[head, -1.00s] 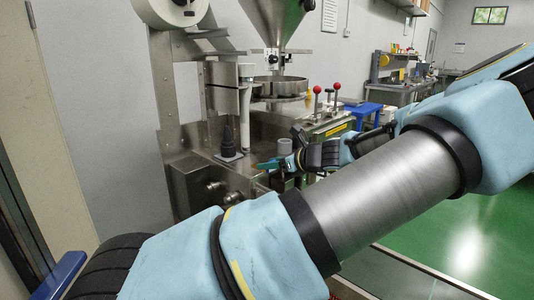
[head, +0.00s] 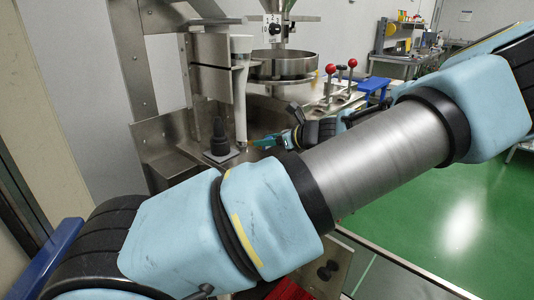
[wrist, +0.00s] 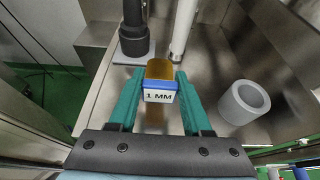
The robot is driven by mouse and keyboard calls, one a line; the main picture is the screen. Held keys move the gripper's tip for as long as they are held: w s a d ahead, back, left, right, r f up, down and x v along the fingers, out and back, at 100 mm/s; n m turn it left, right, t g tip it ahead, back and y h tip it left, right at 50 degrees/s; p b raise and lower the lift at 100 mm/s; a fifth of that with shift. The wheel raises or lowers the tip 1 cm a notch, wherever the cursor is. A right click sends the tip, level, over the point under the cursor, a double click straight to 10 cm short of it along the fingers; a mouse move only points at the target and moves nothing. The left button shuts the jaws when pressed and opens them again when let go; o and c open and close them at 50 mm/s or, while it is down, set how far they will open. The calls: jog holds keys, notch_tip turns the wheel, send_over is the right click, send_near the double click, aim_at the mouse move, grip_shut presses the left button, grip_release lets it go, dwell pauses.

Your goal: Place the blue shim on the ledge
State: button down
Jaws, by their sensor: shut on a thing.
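My gripper (wrist: 158,76) is shut on the blue shim (wrist: 160,86). The shim shows as a blue band with a white "1 MM" label between the teal fingers, with an amber part beyond it. In the head view the teal fingers of my gripper (head: 264,142) are small, near the machine's steel ledge, and the shim cannot be made out there. The steel ledge (wrist: 205,82) spreads below and beyond the fingers in the wrist view. I cannot tell whether the shim touches it.
A black knobbed post (head: 220,138) on a grey plate and a pale upright tube (head: 241,95) stand just beyond the gripper. Red-knobbed levers (head: 330,70) stand farther back.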

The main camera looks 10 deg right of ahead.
jog(key=shift+f+p, duration=0.65)
jog(key=shift+f, duration=2.25)
jog(key=shift+c, duration=1.7)
grip_release()
jog(key=b+v, duration=0.3)
jog(key=v, duration=0.9)
jog(key=shift+r+b, duration=0.15)
jog(key=shift+b, duration=0.2)
jog(key=shift+a, duration=0.1)
